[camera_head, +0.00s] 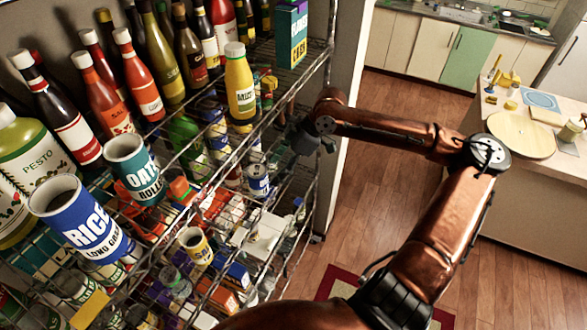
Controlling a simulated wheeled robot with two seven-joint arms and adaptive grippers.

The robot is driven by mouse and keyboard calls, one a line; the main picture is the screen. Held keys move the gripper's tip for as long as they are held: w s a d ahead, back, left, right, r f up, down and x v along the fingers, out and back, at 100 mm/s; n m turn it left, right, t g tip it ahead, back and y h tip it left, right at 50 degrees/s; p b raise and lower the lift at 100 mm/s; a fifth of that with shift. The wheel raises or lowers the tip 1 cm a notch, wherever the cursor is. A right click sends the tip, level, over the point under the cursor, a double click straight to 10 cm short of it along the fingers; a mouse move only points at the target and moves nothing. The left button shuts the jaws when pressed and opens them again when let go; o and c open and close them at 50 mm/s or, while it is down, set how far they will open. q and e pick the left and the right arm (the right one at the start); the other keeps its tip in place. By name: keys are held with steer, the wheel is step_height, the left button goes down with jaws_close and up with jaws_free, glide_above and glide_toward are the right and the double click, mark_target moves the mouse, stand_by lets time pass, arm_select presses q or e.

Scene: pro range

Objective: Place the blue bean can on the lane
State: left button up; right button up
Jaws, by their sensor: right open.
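A small blue and white can (257,180) stands on a lower shelf of the wire rack, below and left of my right gripper. Its label is too small to read, so I cannot tell whether it is the blue bean can. My right gripper (301,139) is open at the right edge of the wire rack, apart from that can. It appears empty, though its fingertips are small and dark against the rack. My left gripper is out of view. I cannot make out a marked lane on the crowded shelves.
A counter with a round board (520,135) stands right.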

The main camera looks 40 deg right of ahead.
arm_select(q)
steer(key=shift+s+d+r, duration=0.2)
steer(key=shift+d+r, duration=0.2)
arm_select(e)
steer(key=s+d, duration=0.3)
steer(key=d, duration=0.2)
steer(key=shift+s, duration=0.4)
steer(key=shift+a, duration=0.15)
